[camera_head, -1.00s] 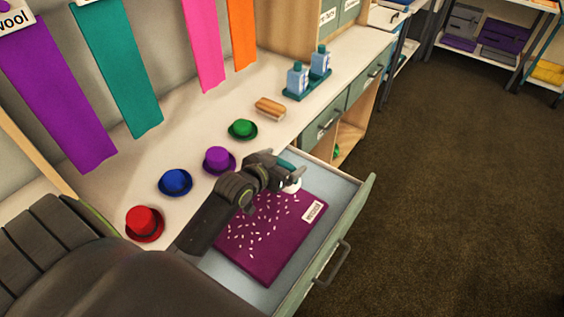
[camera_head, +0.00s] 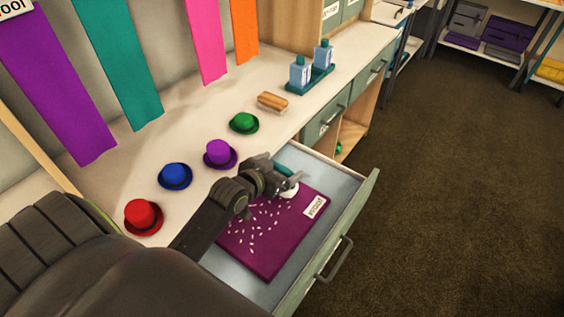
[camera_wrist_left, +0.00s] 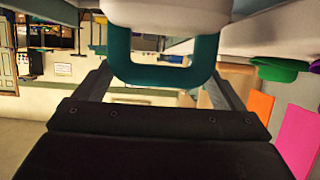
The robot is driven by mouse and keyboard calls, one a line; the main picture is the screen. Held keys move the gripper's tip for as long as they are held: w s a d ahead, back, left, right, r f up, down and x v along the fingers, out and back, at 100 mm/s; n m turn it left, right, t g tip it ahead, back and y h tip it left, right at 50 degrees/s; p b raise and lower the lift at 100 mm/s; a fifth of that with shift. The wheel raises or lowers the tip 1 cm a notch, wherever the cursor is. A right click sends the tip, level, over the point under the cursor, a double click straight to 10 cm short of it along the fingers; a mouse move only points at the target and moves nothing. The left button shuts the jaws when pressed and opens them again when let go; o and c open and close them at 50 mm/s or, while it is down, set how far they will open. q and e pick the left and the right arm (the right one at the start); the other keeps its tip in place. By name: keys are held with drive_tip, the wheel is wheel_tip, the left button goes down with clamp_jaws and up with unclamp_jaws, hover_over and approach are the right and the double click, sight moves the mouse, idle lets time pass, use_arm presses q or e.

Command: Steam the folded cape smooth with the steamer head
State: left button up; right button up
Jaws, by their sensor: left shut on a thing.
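The folded cape (camera_head: 276,251) is purple, lies flat in the open drawer and has many small white marks over its left and middle part. A white label (camera_head: 316,206) sits near its right edge. My left gripper (camera_head: 290,181) is shut on the steamer head (camera_head: 289,192), which has a white body and a teal handle. The steamer head is at the cape's far edge; I cannot tell whether it touches the cloth. In the left wrist view the teal handle (camera_wrist_left: 165,75) shows between the fingers. My right gripper is not in view.
The open drawer (camera_head: 333,242) juts out below the white counter (camera_head: 200,132). On the counter stand red (camera_head: 143,215), blue (camera_head: 175,175), purple (camera_head: 219,152) and green (camera_head: 243,122) hats, a brush (camera_head: 272,102) and two bottles in a teal tray (camera_head: 309,82). Floor to the right is clear.

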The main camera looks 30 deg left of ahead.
use_arm(q)
drive_tip(key=s+a+p, duration=0.1)
drive_tip(key=s+p, duration=0.1)
drive_tip(key=s, duration=1.5)
drive_tip(key=shift+a, duration=0.15)
idle(1.8)
drive_tip(key=shift+r, duration=0.2)
idle(1.2)
wheel_tip(320, 180, up, 15)
drive_tip(key=p, duration=1.5)
drive_tip(key=shift+f, duration=0.15)
